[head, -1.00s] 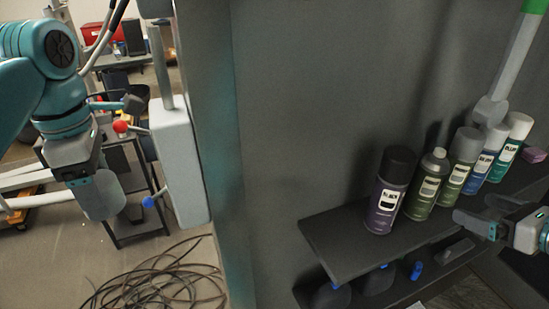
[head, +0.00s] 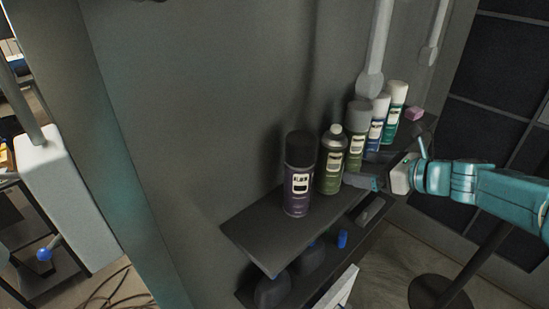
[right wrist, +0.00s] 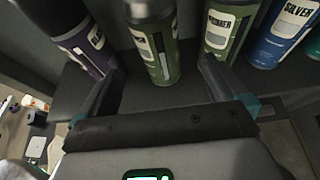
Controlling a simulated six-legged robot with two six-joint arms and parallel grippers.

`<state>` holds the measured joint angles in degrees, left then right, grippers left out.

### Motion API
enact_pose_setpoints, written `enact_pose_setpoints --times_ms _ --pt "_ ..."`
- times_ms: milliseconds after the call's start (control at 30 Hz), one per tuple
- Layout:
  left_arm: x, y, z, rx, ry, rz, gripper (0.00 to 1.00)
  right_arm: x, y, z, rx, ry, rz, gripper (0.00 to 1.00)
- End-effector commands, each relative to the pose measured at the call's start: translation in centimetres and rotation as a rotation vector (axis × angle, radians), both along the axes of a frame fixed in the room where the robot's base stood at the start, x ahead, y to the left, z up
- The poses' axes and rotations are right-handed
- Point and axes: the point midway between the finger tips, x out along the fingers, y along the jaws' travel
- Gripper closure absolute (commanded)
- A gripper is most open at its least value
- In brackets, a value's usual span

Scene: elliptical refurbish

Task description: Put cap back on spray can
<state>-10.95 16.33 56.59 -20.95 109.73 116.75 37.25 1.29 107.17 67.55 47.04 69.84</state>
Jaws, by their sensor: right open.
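An olive-green spray can (head: 331,168) with no cap, its pale domed top and nozzle bare, stands upright on the upper shelf (head: 250,229). My right gripper (head: 364,172) is open and low beside it, coming from the right. In the right wrist view an olive can (right wrist: 160,55) shows between the spread fingers of the gripper (right wrist: 158,72). I cannot tell whether they touch it. A dark grey cylinder-like piece (head: 369,211) lies on the lower shelf; I cannot tell if it is the loose cap. My left gripper is out of view.
A purple can with a black cap (head: 298,187) stands close on the left. A grey-capped green can (head: 357,140), a blue can (head: 377,125) and a teal can (head: 395,112) stand behind, with a pink block (head: 414,114). A blue piece (head: 342,239) is below.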

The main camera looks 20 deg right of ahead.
Motion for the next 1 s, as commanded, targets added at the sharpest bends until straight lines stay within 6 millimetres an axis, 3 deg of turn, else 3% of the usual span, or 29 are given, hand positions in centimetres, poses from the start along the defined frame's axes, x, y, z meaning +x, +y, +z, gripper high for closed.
enact_pose_setpoints --times_ms 200,667,1000 --pt "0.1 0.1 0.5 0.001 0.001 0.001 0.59 3.3 1.4 -1.3 0.001 0.001 0.004 0.01" --pt "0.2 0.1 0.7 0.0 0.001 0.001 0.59 4.2 1.8 -1.6 -0.001 0.0 0.001 0.01" --pt "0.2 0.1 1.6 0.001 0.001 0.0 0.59 8.2 3.7 -3.0 0.001 0.0 0.002 0.01"
